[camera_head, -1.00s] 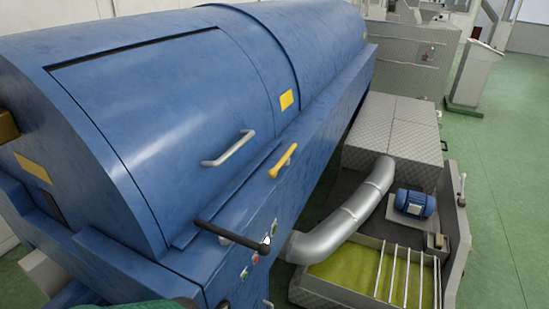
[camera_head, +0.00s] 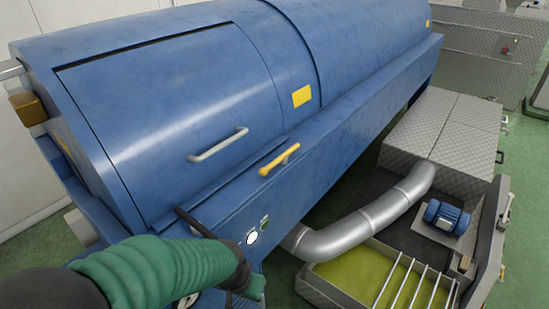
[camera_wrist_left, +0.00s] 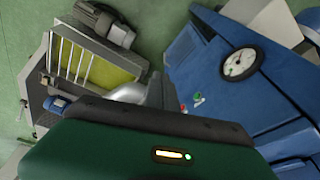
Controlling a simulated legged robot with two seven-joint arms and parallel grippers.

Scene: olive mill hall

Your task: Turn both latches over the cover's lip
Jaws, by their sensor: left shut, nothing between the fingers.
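The blue cover (camera_head: 165,105) is closed on the big blue machine, with a pale grab handle (camera_head: 218,145) on its face. A yellow latch-like lever (camera_head: 279,160) sits at the cover's lower edge, right of that handle. My right gripper is out of view.
A silver pipe (camera_head: 370,222), an olive-green vat (camera_head: 362,276) with bars, and a blue motor (camera_head: 446,217) stand at the right.

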